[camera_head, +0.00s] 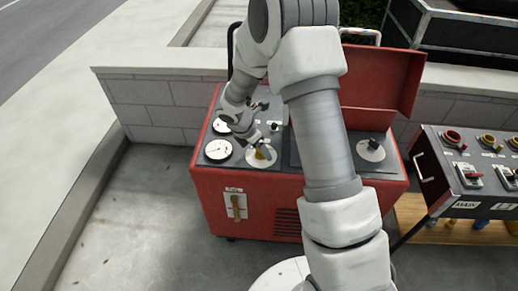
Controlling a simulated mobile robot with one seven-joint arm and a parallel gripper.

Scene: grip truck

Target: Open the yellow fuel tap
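A small yellow tap (264,154) sits on a pale round plate on top of the red machine (213,175), at the front of its dark panel. My gripper (258,143) reaches down from above, with its tip right at the tap. The tip partly covers the tap, and I cannot tell whether it touches it. The fingers are too small and too hidden to show whether they are open or shut. The tap's exact turn is also hard to make out.
Two white dials (218,150) lie left of the tap. A tan lever (236,207) is on the machine's front. A raised red lid (385,77) stands behind my arm. A second panel (470,165) with knobs stands right. A grey block wall (150,103) runs behind.

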